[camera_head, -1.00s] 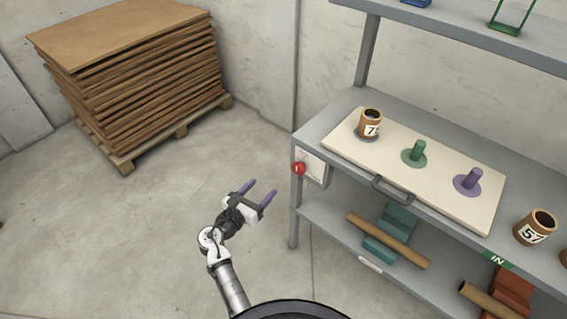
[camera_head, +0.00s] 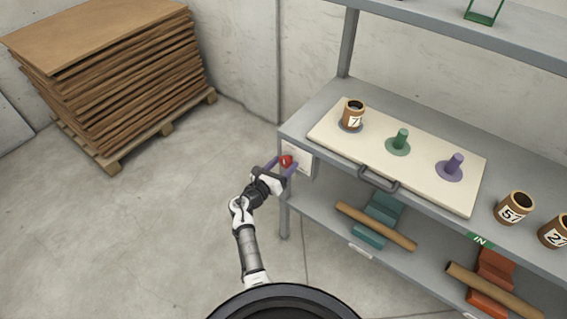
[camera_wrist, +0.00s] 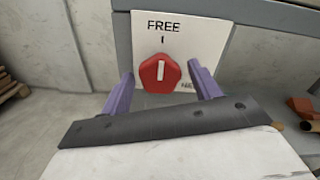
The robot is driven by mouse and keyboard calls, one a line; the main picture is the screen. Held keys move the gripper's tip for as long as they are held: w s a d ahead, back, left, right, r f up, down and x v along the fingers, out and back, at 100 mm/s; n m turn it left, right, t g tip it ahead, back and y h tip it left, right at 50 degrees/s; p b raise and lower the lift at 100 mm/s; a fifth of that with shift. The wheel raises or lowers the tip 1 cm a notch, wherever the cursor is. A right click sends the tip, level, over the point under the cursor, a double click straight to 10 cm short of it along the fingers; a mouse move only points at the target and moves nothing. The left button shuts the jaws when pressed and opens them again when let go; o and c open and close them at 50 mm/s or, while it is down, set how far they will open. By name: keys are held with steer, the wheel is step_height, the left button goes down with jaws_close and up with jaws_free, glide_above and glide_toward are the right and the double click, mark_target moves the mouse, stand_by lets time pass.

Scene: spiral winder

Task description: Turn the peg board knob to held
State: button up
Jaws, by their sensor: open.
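The red knob (camera_head: 287,161) sits on a white plate (camera_head: 299,159) at the left front corner of the shelf unit. In the wrist view the knob (camera_wrist: 159,74) has a white pointer line standing upright, toward the word FREE at the top of the plate (camera_wrist: 205,38). A second label at the plate's lower right is partly hidden by a finger. My gripper (camera_head: 281,165) is open, with its purple fingers on either side of the knob. In the wrist view the fingers of my gripper (camera_wrist: 162,92) stand apart from the knob, with gaps at both sides.
The cream peg board (camera_head: 420,185) lies on the shelf above, with a handle (camera_head: 378,180), a green peg (camera_head: 400,140), a purple peg (camera_head: 454,164) and a tube marked 7 (camera_head: 353,114). More numbered tubes (camera_head: 514,208) stand at right. A sheet stack (camera_head: 105,70) is at left; floor between is clear.

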steer(key=shift+w+d, duration=0.2)
steer(key=shift+w, duration=0.05)
steer(key=c, duration=1)
steer(key=shift+o, duration=0.2)
